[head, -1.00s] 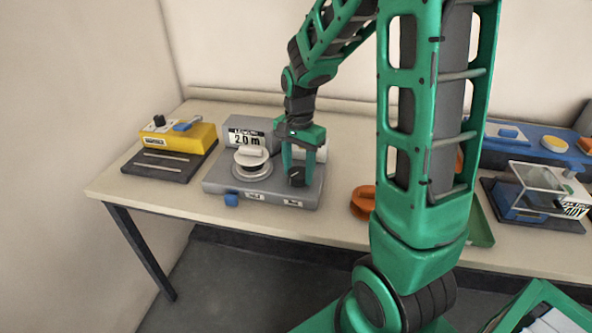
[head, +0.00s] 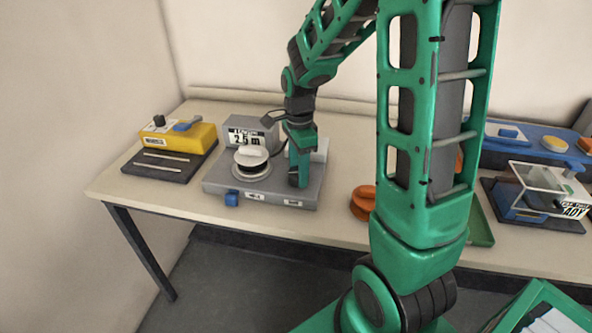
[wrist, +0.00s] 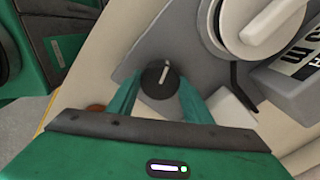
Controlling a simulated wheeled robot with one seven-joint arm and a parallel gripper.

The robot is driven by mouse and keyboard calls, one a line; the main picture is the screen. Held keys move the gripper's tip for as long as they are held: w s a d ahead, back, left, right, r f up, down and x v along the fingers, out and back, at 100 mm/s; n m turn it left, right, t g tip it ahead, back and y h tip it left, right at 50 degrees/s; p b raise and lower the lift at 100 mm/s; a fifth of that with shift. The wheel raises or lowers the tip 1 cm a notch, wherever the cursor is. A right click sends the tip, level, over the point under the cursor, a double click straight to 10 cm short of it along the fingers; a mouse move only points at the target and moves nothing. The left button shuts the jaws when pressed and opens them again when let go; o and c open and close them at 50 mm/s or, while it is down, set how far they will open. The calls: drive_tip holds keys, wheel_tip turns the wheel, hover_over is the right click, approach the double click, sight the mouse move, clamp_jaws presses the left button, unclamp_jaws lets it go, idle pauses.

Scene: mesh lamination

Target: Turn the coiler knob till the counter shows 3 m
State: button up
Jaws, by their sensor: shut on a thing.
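The grey coiler (head: 218,181) stands on the table, left of centre in the head view. Its counter (head: 246,138) reads 2.5 m. The white-topped spool (head: 252,160) on the coiler now shows dark winding under its cap; it is at the top right in the wrist view (wrist: 268,22). The round black knob (wrist: 158,82) with a white pointer line sits between my fingers in the wrist view. My gripper (head: 298,178) points down at the right part of the coiler and is shut on the knob. In the head view my fingers hide the knob.
A yellow machine (head: 182,134) on a dark base stands left of the coiler. An orange spool (head: 362,204) lies to its right. A blue machine with a clear cover (head: 540,178) is at the far right. A blue part (head: 232,199) sticks out at the coiler's front.

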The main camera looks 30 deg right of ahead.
sight(297, 172)
drive_tip(key=shift+w+a+r, duration=0.1)
drive_tip(key=shift+w+a, duration=0.05)
drive_tip(key=shift+w, duration=0.05)
drive_tip(key=o, duration=0.8)
drive_tip(key=shift+s, duration=0.1)
wheel_tip(297, 172, up, 11)
drive_tip(key=shift+f, duration=0.15)
idle(0.4)
